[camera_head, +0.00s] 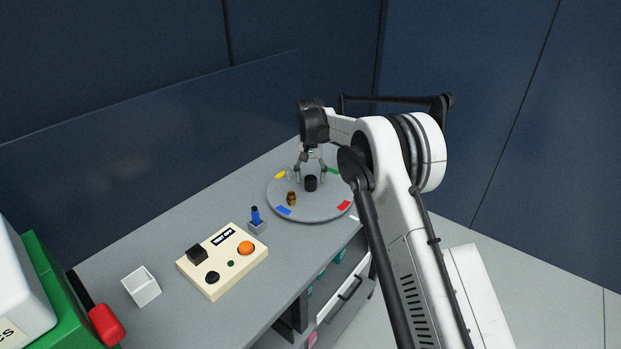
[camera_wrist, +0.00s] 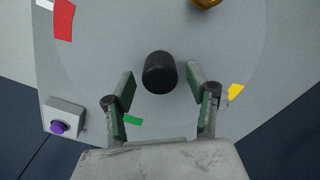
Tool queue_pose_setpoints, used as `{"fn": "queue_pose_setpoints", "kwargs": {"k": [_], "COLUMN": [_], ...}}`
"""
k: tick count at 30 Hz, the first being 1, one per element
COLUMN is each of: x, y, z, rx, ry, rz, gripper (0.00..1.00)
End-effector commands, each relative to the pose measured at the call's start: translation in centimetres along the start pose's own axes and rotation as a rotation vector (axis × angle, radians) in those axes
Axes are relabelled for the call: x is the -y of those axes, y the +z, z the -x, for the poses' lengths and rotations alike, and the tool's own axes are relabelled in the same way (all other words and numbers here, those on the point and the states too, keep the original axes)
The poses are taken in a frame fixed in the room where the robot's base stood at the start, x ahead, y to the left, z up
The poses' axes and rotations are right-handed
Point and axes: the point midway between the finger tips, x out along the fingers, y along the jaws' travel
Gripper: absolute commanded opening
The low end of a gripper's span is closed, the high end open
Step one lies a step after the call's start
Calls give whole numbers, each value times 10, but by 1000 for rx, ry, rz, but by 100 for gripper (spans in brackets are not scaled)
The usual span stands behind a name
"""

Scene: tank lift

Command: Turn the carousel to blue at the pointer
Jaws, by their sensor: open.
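The carousel (camera_head: 318,208) is a round grey disc on the far part of the bench, with yellow (camera_head: 280,175), blue (camera_head: 284,210), red (camera_head: 344,205) and green (camera_head: 333,170) patches at its rim. A small white mark (camera_head: 353,217), perhaps the pointer, lies just outside the red patch; it also shows in the wrist view (camera_wrist: 45,4). A black knob (camera_wrist: 160,73) stands at the disc's middle. My gripper (camera_wrist: 160,78) is open above the disc, one finger on each side of the knob, with visible gaps. The blue patch is out of the wrist view.
A brass piece (camera_head: 291,198) stands on the disc near blue. A grey box with a purple button (camera_wrist: 58,127) sits beyond the disc. A blue peg in a holder (camera_head: 257,225), a cream control box (camera_head: 222,262) and a white open box (camera_head: 141,287) stand nearer on the bench.

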Motion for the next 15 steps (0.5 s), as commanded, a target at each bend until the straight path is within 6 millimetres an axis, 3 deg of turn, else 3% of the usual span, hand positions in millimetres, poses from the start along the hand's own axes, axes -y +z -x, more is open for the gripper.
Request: {"fn": "queue_pose_setpoints", "kwargs": {"k": [13, 15], "x": [0, 0], "y": [0, 0], "z": [-11, -10], "rx": [0, 0], "ry": [0, 0], "rz": [0, 0], "gripper": [52, 43]}}
